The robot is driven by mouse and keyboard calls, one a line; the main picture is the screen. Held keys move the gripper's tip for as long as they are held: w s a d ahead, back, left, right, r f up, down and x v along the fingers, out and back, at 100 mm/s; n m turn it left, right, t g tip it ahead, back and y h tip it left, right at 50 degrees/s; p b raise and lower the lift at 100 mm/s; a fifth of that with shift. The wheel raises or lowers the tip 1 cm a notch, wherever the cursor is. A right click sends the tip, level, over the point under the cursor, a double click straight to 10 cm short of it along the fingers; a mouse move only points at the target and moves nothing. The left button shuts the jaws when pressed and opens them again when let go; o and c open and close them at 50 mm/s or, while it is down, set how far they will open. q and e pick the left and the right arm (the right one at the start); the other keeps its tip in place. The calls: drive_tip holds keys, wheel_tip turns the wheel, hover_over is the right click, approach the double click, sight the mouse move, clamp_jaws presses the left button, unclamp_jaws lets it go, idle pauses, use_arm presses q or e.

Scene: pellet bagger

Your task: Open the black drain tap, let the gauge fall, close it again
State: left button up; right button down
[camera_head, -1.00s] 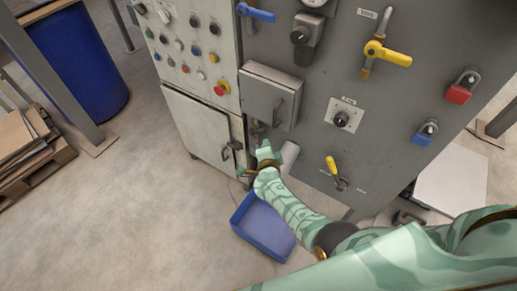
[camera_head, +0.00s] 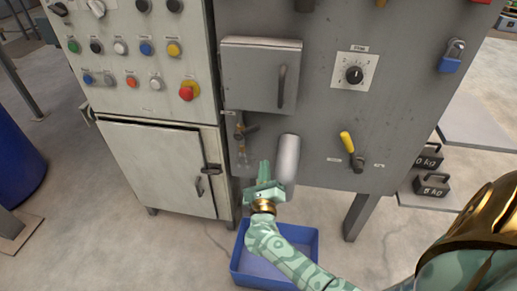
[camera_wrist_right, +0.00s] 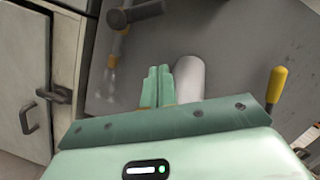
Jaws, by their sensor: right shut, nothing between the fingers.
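The drain tap (camera_head: 241,130) is on the grey panel, below the small box cover and near the panel's left edge. Its dark handle points right. In the right wrist view the tap (camera_wrist_right: 117,19) is at the top, its spout pointing down. Faint pale streaks show below the spout; I cannot tell for sure whether they are liquid. My right gripper (camera_head: 264,173) is shut and empty, below and right of the tap, apart from it. No gauge face and no left gripper show now.
A blue tray (camera_head: 305,237) lies on the floor below the tap. The pale cylinder (camera_head: 288,157) is right of the tap. A yellow-handled lever (camera_head: 347,143) is further right. A cabinet door with a handle (camera_head: 200,187) is left. Black weights (camera_head: 431,186) stand at right.

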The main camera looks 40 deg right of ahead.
sight(247, 132)
use_arm(q)
drive_tip(key=shift+w+a+f+b, duration=0.25)
drive_tip(key=shift+a+f+b, duration=0.2)
drive_tip(key=shift+b, duration=0.1)
use_arm(e)
drive_tip(key=w+d+r, duration=0.3)
drive_tip(key=w+r, duration=0.1)
drive_tip(key=w, duration=0.2)
drive_tip(key=shift+w+r, duration=0.25)
drive_tip(key=shift+w, duration=0.15)
use_arm(q)
drive_tip(key=shift+d+r, duration=0.1)
drive_tip(key=shift+d, duration=0.05)
use_arm(e)
drive_tip(key=shift+r, duration=0.1)
use_arm(q)
drive_tip(key=shift+s+d+r+p, duration=0.25)
drive_tip(key=shift+d+r+p, duration=0.2)
drive_tip(key=shift+p, duration=0.4)
use_arm(e)
drive_tip(key=shift+a+r+n, duration=0.1)
drive_tip(key=shift+r+n, duration=0.2)
drive_tip(key=shift+n, duration=0.4)
